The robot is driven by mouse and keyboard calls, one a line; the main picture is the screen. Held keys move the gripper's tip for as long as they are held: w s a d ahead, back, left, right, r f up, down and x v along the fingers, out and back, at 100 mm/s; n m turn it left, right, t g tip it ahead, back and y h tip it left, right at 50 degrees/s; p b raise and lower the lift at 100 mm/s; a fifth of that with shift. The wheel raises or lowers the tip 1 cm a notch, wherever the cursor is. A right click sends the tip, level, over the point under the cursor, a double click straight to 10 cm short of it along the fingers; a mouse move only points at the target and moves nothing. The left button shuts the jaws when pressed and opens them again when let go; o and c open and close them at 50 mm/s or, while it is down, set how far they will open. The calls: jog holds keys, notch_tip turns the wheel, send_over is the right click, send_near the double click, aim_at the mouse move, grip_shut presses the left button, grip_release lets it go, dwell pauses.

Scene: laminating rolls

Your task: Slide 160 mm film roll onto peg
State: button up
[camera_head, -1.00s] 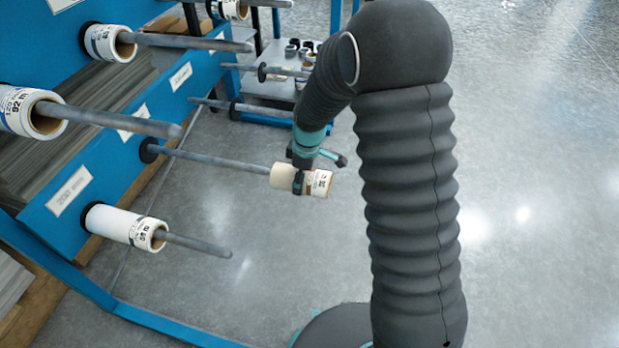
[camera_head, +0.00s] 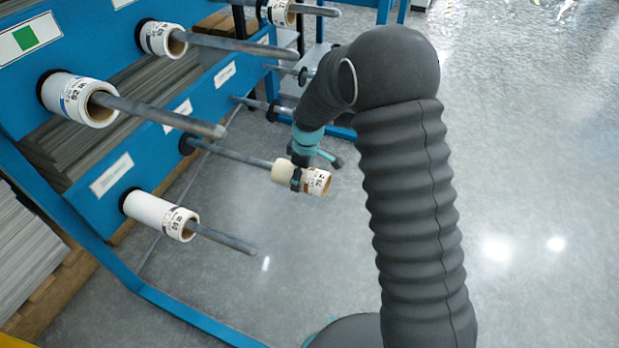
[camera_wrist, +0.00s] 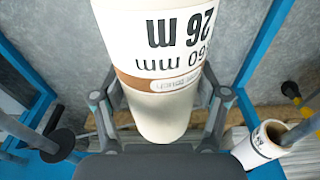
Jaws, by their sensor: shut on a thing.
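My gripper (camera_head: 298,179) is shut around a cream film roll with a printed label (camera_head: 319,182). In the wrist view the roll (camera_wrist: 160,112) lies between both fingers; its upside-down print shows "92 m" and part of a "60 mm" marking. A bare grey peg (camera_head: 235,154) runs from a black collar on the blue rack to the roll's rack-side end, roughly in line with it. The peg's tip is hidden, so I cannot tell whether it is inside the roll's core or behind the roll.
A white roll (camera_head: 155,213) sits on the peg below left, and other rolls (camera_head: 75,98) (camera_head: 160,39) sit on upper pegs. Long peg ends stick out around the arm, one at upper left (camera_head: 170,118). The floor (camera_head: 540,180) at right is clear.

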aim_at(209, 146)
jog(key=shift+w+a+p, duration=0.35)
jog(key=shift+w+a, duration=0.65)
jog(key=shift+a, duration=1.85)
jog(key=shift+w+a+p, duration=0.4)
jog(key=shift+w+a, duration=0.65)
jog(key=shift+a, duration=1.8)
jog(key=shift+w+a+p, duration=0.35)
jog(key=shift+w+a, duration=0.65)
jog(key=shift+a, duration=1.85)
jog(key=shift+w+a+p, duration=0.5)
jog(key=shift+w+a, duration=0.3)
jog(key=shift+a, duration=1.3)
jog(key=shift+w+a+p, duration=0.55)
jog(key=shift+w+a, duration=0.2)
jog(key=shift+a, duration=1.4)
jog(key=shift+w+a+p, duration=0.5)
jog(key=shift+w+a, duration=0.3)
jog(key=shift+a, duration=1.3)
jog(key=o, duration=1.3)
jog(key=shift+o, duration=0.2)
jog(key=shift+r, duration=0.1)
